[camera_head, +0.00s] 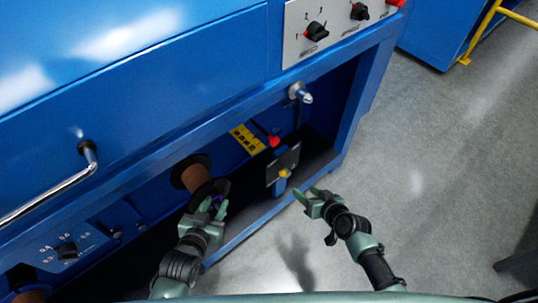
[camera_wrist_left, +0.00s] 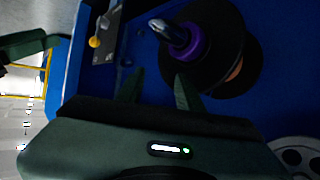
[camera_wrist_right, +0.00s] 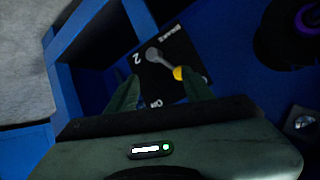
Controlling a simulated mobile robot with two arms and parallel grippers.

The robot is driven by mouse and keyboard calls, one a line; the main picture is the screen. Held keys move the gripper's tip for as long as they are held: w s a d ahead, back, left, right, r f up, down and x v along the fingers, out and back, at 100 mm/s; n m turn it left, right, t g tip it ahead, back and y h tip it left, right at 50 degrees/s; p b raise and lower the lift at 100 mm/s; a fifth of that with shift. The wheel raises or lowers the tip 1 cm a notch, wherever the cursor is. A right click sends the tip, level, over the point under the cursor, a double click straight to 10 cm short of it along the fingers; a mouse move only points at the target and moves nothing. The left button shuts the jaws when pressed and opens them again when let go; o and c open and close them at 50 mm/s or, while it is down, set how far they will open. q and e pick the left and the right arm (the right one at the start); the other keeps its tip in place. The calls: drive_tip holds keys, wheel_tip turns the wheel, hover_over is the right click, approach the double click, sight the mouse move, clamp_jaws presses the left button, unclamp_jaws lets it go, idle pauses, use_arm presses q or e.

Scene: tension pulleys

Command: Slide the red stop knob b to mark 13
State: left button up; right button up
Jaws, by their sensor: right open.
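The red stop knob (camera_head: 273,141) is at the lower right end of a yellow marked scale (camera_head: 247,139) inside the blue machine's open bay. The scale's numbers are too small to read, and neither wrist view shows the knob. My left gripper (camera_head: 214,206) is left of and below the knob, in front of a dark spool; its fingers look apart and empty in the left wrist view (camera_wrist_left: 158,85). My right gripper (camera_head: 312,196) is open and empty, below and to the right of the knob. Its fingers (camera_wrist_right: 160,88) point toward a black brake plate.
The black plate (camera_head: 285,158) carries a lever with a yellow tip (camera_wrist_right: 179,73), below the red knob. The spool has a purple hub (camera_wrist_left: 185,45). A silver-tipped peg (camera_head: 301,93) juts out above. The bay's blue frame edge (camera_head: 238,238) runs below; open floor lies right.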

drive_tip(key=w+a+r+t+y+b, duration=0.2)
drive_tip(key=w+a+r+b, duration=0.15)
drive_tip(key=w+b, duration=0.2)
drive_tip(key=n+t+y+b, duration=0.2)
drive_tip(key=n+y+b, duration=0.15)
drive_tip(key=b, duration=0.35)
approach(269, 135)
drive_tip(key=shift+w+a+f+m+y, duration=0.2)
drive_tip(key=shift+w+a+f, duration=0.1)
drive_tip(key=shift+w, duration=0.2)
drive_tip(key=shift+w+a+f+m+y, duration=0.15)
drive_tip(key=shift+w+a+f, duration=0.15)
drive_tip(key=shift+w, duration=0.25)
drive_tip(key=shift+w+a+r, duration=0.1)
drive_tip(key=shift+r, duration=0.15)
drive_tip(key=x, duration=0.6)
use_arm(q)
wheel_tip(269, 135, up, 19)
drive_tip(key=t+h, duration=0.2)
drive_tip(key=t, duration=0.6)
drive_tip(key=shift+s+d+r+b, duration=0.2)
drive_tip(key=shift+s+d+b, duration=0.1)
drive_tip(key=shift+d, duration=0.15)
use_arm(e)
drive_tip(key=shift+w+a, duration=0.4)
drive_tip(key=shift+w, duration=0.2)
clamp_jaws()
